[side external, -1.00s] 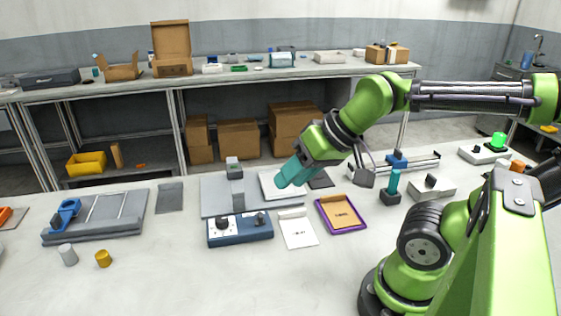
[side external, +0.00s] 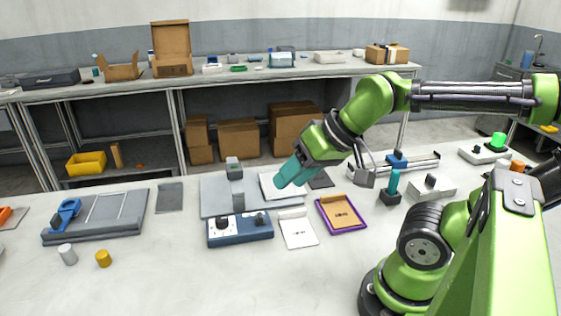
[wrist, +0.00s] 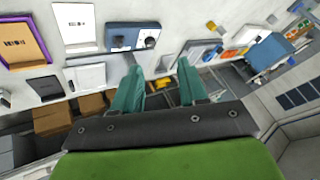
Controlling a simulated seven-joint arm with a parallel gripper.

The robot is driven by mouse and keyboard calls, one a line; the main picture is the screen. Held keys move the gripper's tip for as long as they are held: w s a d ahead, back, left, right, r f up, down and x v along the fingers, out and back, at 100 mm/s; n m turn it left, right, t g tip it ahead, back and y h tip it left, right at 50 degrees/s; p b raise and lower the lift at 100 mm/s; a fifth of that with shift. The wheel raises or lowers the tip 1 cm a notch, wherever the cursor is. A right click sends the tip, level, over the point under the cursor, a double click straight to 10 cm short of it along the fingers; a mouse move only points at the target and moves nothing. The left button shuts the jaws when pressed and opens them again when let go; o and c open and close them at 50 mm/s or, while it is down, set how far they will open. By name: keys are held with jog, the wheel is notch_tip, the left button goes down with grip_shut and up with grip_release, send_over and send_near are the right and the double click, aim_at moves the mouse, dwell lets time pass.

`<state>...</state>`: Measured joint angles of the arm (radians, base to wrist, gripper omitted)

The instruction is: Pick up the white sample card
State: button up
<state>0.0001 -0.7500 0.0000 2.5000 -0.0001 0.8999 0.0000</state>
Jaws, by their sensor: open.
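A white card (side external: 298,229) with small dark print lies flat on the worktop, right of a blue control box (side external: 240,229) and left of a purple-rimmed tray (side external: 341,214). In the wrist view the white card (wrist: 75,24) shows at the upper left. My gripper (side external: 287,174) has teal fingers and is above the far part of the worktop, behind the card and apart from it. In the wrist view my gripper (wrist: 160,68) is open, with nothing between its fingers.
A white square pad (side external: 268,190) lies below and behind my gripper on a grey plate (side external: 215,206). A teal-topped post (side external: 391,188) stands right of the tray. The worktop (side external: 220,285) in front of the card is clear.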

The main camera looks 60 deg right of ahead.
jog(key=n+g+h, duration=0.2)
jog(key=n+g, duration=0.5)
jog(key=n, duration=0.6)
send_over(289, 211)
notch_tip(289, 211, down, 7)
jog(key=f, duration=1.1)
jog(key=shift+w+a+f, duration=0.1)
jog(key=shift+a+f, duration=0.05)
jog(key=shift+a, duration=0.25)
jog(key=shift+d+f, duration=0.2)
jog(key=shift+f, duration=1.2)
jog(key=shift+d+f, duration=0.15)
jog(key=shift+f, duration=1.2)
